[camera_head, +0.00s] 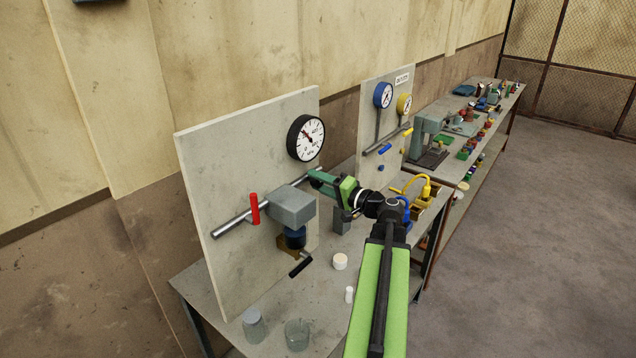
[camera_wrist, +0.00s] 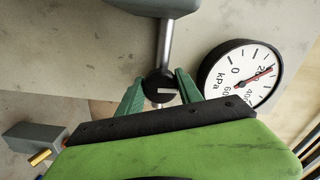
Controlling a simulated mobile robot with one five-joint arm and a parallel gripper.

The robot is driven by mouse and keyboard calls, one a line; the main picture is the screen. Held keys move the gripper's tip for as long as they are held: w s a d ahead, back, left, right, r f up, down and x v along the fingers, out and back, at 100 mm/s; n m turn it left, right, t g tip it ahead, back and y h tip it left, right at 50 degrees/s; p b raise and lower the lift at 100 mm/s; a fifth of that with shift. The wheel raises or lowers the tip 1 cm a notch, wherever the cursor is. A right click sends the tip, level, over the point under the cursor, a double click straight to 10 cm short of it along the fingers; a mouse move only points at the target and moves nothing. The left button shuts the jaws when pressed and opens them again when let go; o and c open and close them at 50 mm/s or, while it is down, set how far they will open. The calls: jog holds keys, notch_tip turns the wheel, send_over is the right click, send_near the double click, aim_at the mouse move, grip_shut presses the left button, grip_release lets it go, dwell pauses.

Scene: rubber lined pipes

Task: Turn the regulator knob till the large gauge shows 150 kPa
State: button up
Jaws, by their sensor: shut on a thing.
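The large gauge (camera_head: 306,138) has a white face and black rim and is fixed to the near grey panel. It also shows in the wrist view (camera_wrist: 240,88), turned, with a kPa mark. Its red needle points close to the 200 mark; the exact value is too small to read. The regulator knob (camera_wrist: 160,88) is black with a white mark, at the end of a grey stem. The green fingers of my gripper (camera_wrist: 160,94) are shut on it, one on each side. In the head view my gripper (camera_head: 318,178) hides the knob.
A red-handled valve (camera_head: 255,208) sits on the pipe left of a grey box (camera_head: 291,206). Glass jars (camera_head: 297,334) and a white cup (camera_head: 340,262) stand on the bench below. A second panel (camera_head: 371,100) with blue and yellow gauges stands behind.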

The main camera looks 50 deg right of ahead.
jog(key=shift+f+n, duration=0.15)
jog(key=shift+n, duration=0.75)
jog(key=o, duration=1.4)
jog(key=shift+c, duration=0.2)
jog(key=shift+s, duration=0.1)
